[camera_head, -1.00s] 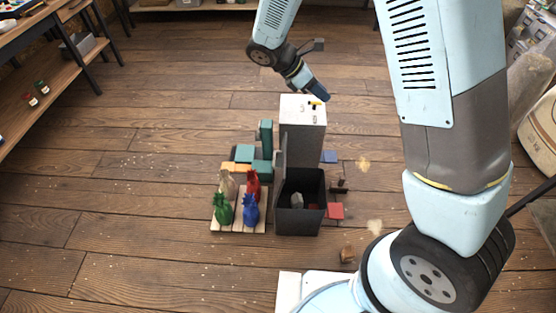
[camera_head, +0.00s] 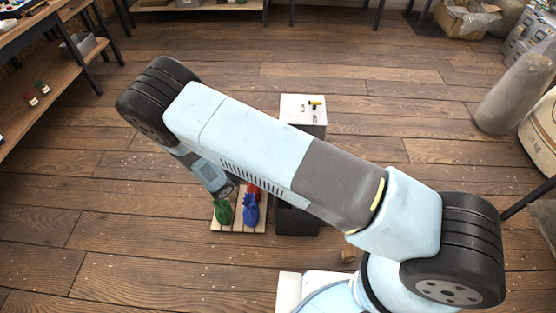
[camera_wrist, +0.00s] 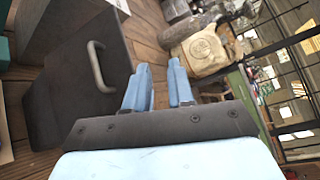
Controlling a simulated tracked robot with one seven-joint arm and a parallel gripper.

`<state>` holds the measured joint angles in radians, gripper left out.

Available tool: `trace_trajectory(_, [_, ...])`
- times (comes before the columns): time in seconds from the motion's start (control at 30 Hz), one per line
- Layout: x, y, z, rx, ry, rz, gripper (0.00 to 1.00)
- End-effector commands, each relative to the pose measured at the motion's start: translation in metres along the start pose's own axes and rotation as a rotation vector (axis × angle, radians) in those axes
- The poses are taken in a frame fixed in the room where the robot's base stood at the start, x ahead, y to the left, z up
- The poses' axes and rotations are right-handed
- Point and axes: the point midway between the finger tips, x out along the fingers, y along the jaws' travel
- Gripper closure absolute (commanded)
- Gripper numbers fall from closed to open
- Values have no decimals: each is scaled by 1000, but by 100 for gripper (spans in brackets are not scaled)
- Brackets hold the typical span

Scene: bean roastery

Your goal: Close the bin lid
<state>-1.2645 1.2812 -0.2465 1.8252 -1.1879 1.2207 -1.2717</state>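The bin (camera_head: 298,222) is a dark box on the floor. In the head view only its lower front shows below my arm; its opening and lid are hidden. The wrist view shows the dark lid (camera_wrist: 65,90) as a flat panel with a grey bar handle (camera_wrist: 98,66), at the left of the picture. My gripper (camera_wrist: 160,68) has its two blue fingers apart with an empty gap. The fingers are to the right of the handle in the wrist view, not around it.
A small brown block (camera_head: 348,255) lies at front right. Shelves (camera_head: 50,95) stand at far left; the surrounding floor is mostly clear.

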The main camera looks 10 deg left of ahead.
Motion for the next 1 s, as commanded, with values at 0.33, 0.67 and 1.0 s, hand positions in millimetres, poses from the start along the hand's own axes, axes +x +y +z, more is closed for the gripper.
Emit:
trace_trajectory(0.33, [-27, 88, -48, -365, -321, -50, 77])
trace_trajectory(0.67, [-29, 111, -61, -468, -417, -74, 77])
trace_trajectory(1.0, [17, 112, -41, -467, -413, -75, 77])
